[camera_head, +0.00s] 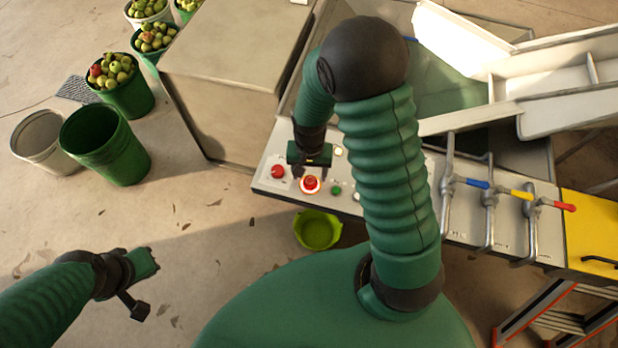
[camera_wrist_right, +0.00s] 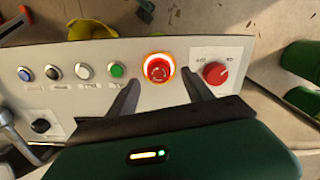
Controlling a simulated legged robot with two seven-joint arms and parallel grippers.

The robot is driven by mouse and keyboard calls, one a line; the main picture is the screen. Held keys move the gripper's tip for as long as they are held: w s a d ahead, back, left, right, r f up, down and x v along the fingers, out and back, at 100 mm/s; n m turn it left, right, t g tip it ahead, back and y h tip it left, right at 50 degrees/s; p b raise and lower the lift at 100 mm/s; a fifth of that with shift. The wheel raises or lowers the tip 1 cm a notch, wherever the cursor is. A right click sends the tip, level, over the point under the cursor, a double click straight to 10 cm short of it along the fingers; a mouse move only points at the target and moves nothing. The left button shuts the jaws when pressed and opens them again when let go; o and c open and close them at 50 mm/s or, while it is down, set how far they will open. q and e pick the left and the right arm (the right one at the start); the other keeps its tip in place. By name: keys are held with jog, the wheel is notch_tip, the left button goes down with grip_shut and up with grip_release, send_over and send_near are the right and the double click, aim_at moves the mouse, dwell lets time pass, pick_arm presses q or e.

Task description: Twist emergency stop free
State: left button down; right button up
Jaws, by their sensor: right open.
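The emergency stop (camera_head: 310,184) is a red mushroom button on the pale control panel. In the right wrist view the emergency stop (camera_wrist_right: 158,69) has a glowing orange-red ring around it. My right gripper (camera_head: 304,172) is over the panel just behind the button. In the wrist view its two fingers (camera_wrist_right: 163,86) are open and apart, pointing toward the button with one tip to each side. Nothing is held, and I cannot tell whether a finger touches the button. My left gripper (camera_head: 148,285) is low at the left over the floor, away from the panel; its opening is unclear.
A red rotary knob (camera_wrist_right: 215,73) is close beside the emergency stop. A green button (camera_wrist_right: 117,70) and other buttons are on the other side. Valve levers with coloured handles (camera_head: 510,192) stand at the right. A lime bowl (camera_head: 318,231) is below the panel; buckets (camera_head: 104,145) stand at the left.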

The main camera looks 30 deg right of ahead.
aim_at(310, 179)
notch_tip(310, 179, down, 3)
jog(key=shift+r, duration=0.1)
jog(key=shift+f, duration=0.35)
